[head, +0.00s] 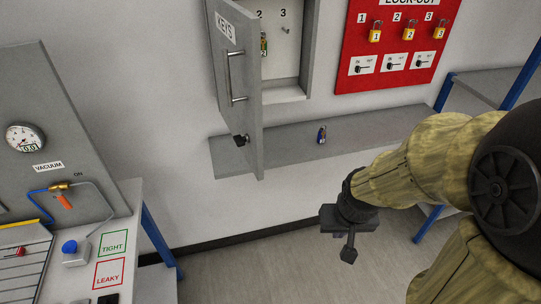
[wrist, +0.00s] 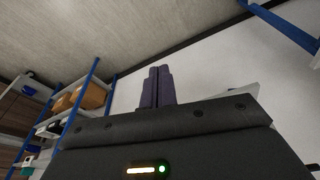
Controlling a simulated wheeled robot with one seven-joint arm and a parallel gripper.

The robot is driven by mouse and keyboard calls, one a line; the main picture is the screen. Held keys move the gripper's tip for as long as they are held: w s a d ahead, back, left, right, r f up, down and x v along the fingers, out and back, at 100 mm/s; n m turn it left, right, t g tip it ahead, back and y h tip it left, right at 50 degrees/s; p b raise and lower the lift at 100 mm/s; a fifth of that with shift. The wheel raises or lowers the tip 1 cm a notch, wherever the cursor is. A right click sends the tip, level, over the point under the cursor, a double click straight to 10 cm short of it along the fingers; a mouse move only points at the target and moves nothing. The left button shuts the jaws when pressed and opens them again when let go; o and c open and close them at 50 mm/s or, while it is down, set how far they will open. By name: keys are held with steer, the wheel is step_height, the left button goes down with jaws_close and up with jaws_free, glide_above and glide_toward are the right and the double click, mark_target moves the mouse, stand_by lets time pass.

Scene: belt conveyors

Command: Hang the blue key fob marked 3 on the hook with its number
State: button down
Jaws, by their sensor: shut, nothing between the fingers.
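The blue key fob (head: 321,134) lies on the grey shelf (head: 290,143) below the key cabinet; its mark is too small to read. The grey cabinet door (head: 238,90), labelled KEYS, stands open. Inside, the back panel (head: 286,55) shows the numbers 2 and 3. A bare hook (head: 285,30) is under the 3, and a green fob (head: 264,45) hangs under the 2. The hook for 1 is hidden by the door. My gripper (head: 348,255) is below and to the right of the fob, clear of the shelf. In the wrist view its fingers (wrist: 157,87) are together and empty.
A red lock-out board (head: 395,45) with yellow padlocks is on the wall at right. A vacuum bench (head: 120,215) stands at left. The open door juts out over the shelf's left part. Floor space between is clear.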

steer(key=w+a+r+n+y, duration=0.2)
steer(key=w+r+n+y, duration=0.1)
steer(key=w+r, duration=0.4)
steer(key=w+a+r+n+y, duration=0.3)
steer(key=w+r, duration=0.4)
steer(key=w, duration=0.4)
steer(key=shift+a+g+y+b, duration=0.25)
steer(key=shift+g+y+b, duration=0.2)
steer(key=shift+y, duration=0.15)
steer(key=a+f+p, duration=0.5)
steer(key=a+f, duration=0.3)
steer(key=a, duration=0.1)
steer(key=shift+s+a, duration=0.15)
steer(key=shift+a, duration=0.05)
